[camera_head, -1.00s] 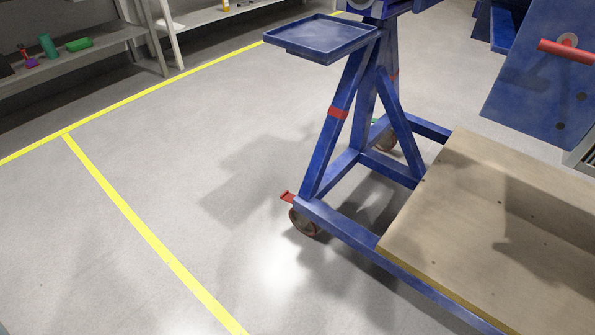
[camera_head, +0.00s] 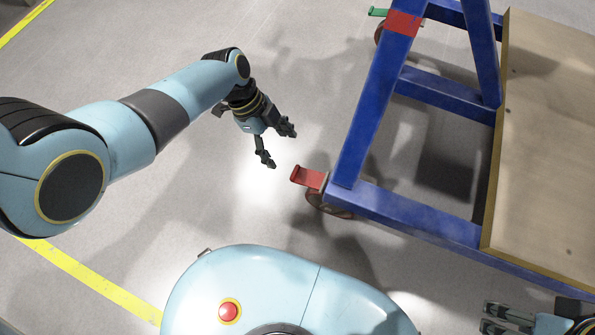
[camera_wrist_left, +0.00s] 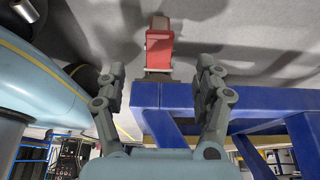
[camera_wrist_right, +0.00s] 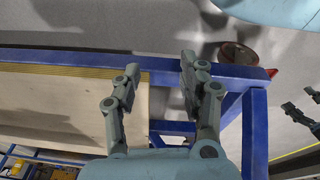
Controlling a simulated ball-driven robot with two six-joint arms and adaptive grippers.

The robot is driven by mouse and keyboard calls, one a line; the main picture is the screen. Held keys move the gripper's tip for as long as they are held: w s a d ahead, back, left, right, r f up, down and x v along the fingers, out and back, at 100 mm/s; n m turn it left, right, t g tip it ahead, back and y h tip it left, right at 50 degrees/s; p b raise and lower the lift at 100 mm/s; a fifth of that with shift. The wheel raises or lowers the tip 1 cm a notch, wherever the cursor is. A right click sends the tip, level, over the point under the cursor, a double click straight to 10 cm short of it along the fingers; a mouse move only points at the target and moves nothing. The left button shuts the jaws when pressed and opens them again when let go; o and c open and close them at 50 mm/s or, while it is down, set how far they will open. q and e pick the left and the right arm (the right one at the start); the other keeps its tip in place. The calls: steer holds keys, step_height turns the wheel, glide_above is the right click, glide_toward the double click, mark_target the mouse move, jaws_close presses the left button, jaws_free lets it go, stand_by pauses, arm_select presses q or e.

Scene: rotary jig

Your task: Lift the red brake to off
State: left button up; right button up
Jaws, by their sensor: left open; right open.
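The red brake (camera_head: 308,177) is a small flat pedal sticking out at the caster wheel (camera_head: 330,206) on the blue frame's near corner. In the left wrist view the red brake (camera_wrist_left: 158,48) lies ahead, between and beyond the fingertips. My left gripper (camera_head: 279,147) is open and empty, a short way up and left of the brake and apart from it. My right gripper (camera_head: 490,318) is open at the lower right, partly cut off by the picture edge. In the right wrist view its fingers stand over the frame beam and board edge.
The blue frame (camera_head: 415,215) carries a wooden board (camera_head: 550,150) on the right. A green pedal (camera_head: 378,12) shows at the far caster. Yellow floor lines (camera_head: 90,277) run at the left. The grey floor left of the frame is clear.

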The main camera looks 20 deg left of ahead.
mark_target(296, 172)
arm_select(q)
steer(key=b+x, duration=0.3)
steer(key=x, duration=0.3)
steer(key=shift+s+f+b, duration=0.15)
steer(key=shift+f+b, duration=0.05)
steer(key=shift+b, duration=0.1)
arm_select(e)
step_height(296, 172, up, 3)
steer(key=w+a+t, duration=0.1)
steer(key=w+a, duration=0.1)
arm_select(q)
steer(key=shift+b+x, duration=0.8)
steer(key=shift+x, duration=0.45)
steer(key=shift+b+x, duration=0.5)
steer(key=shift+x, duration=0.35)
arm_select(e)
steer(key=shift+w+d+f+t+y, duration=0.1)
steer(key=shift+w+f+t, duration=0.35)
steer(key=shift+f+t, duration=0.3)
steer(key=shift+w+d+f+t+y, duration=0.1)
steer(key=shift+w+f+t, duration=0.4)
steer(key=shift+f+t, duration=0.2)
steer(key=shift+w+d+f+t+y, duration=0.1)
steer(key=shift+w+f+t, duration=0.35)
steer(key=shift+f+t, duration=0.3)
arm_select(q)
steer(key=shift+r, duration=0.1)
jaws_close()
